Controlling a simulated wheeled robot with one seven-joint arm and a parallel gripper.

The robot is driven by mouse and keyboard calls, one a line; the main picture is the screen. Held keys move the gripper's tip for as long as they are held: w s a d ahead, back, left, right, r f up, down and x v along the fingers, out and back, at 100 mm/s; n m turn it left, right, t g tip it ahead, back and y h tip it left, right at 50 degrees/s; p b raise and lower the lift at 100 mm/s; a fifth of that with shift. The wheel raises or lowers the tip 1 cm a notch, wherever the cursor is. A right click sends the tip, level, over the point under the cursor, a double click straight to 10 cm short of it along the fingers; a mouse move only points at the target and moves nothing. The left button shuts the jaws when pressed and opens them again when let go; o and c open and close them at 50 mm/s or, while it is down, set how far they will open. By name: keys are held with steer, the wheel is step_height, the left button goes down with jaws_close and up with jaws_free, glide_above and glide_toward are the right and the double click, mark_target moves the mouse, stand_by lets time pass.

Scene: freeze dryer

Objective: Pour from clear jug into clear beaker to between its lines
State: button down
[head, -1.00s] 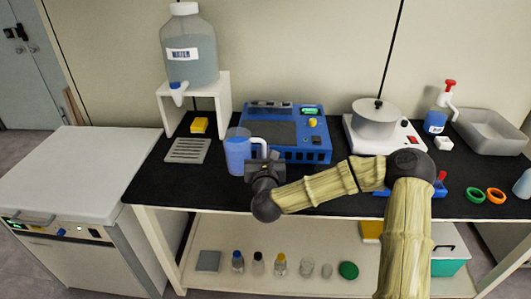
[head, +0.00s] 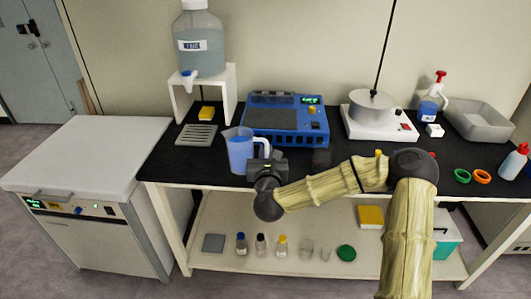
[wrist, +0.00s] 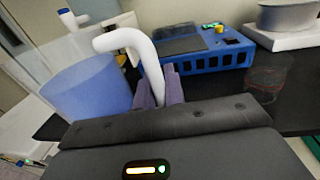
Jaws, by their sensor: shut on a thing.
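The clear jug (head: 240,152) holds blue liquid and has a white handle. My gripper (head: 262,158) is shut on that handle. In the wrist view the jug (wrist: 90,92) is at the left, slightly tilted in the picture, with the handle between the purple finger pads of my gripper (wrist: 160,88). A clear beaker (wrist: 267,76) with faint reddish marks stands on the black bench top at the right of the wrist view, apart from the jug. In the head view it shows only as a dim shape (head: 321,160) right of my gripper. I cannot make out its level.
A blue machine (head: 286,118) stands behind the jug. A white hotplate (head: 380,127) with a pot is to the right. A water bottle (head: 201,45) on a white stand (head: 230,92) and a grey rack (head: 197,135) are at the left. Several small vessels sit on the lower shelf (head: 250,215).

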steer(key=shift+s, duration=0.2)
steer(key=s+d+f, duration=0.2)
steer(key=d+f, duration=0.4)
steer(key=f, duration=0.3)
steer(key=s+d+f, duration=0.2)
steer(key=d+f, duration=0.4)
steer(key=f, duration=0.4)
steer(key=s+d+f+h, duration=0.1)
steer(key=s+d+f, duration=0.1)
steer(key=d+f, duration=0.4)
step_height(320, 180, down, 4)
steer(key=shift+s+r+m, duration=0.15)
steer(key=shift+r+m, duration=0.1)
steer(key=shift+m, duration=0.15)
